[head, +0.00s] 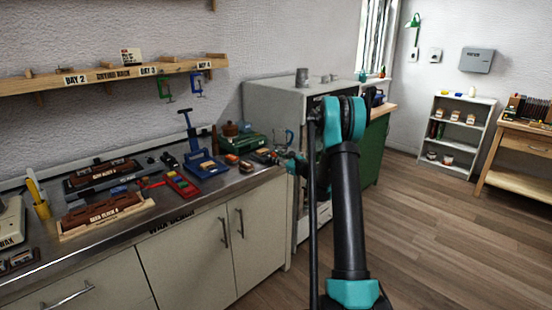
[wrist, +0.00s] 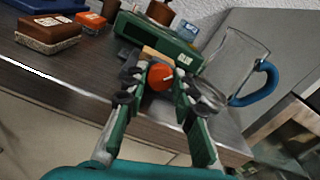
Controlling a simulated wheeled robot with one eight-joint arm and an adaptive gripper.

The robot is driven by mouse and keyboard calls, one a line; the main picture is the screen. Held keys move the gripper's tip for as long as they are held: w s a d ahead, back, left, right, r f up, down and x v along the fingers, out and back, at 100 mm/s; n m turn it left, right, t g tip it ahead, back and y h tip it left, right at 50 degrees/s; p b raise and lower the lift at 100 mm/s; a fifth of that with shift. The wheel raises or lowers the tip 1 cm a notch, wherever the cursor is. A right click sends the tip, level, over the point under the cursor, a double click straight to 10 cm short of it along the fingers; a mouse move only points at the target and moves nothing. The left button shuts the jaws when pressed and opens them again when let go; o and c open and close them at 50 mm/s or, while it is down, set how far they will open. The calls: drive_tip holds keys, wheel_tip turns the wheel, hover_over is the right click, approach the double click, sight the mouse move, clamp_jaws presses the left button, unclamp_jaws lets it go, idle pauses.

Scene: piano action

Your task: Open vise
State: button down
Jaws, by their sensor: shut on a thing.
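My gripper (wrist: 158,92) is at the front right corner of the bench in the wrist view, its two green fingers with dark tips on either side of a round orange-red knob (wrist: 160,77). The fingers are closed in on the knob. In the head view my gripper (head: 283,158) is small at the bench's right end, and the knob cannot be made out. A pale wooden piece (wrist: 150,53) shows just behind the knob. The vise itself is not clearly seen; its body and jaw gap are largely hidden behind the fingers, so I cannot tell how far it is open.
A green box (wrist: 165,37) stands close behind my gripper. A clear jug with a blue handle (wrist: 262,84) is close on the right. Brown and orange blocks (wrist: 48,34) lie left. A blue tool with a tall post (head: 203,163) stands further left on the bench (head: 148,225).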

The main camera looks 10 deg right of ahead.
drive_tip(key=c, duration=1.2)
unclamp_jaws()
drive_tip(key=v, duration=1.2)
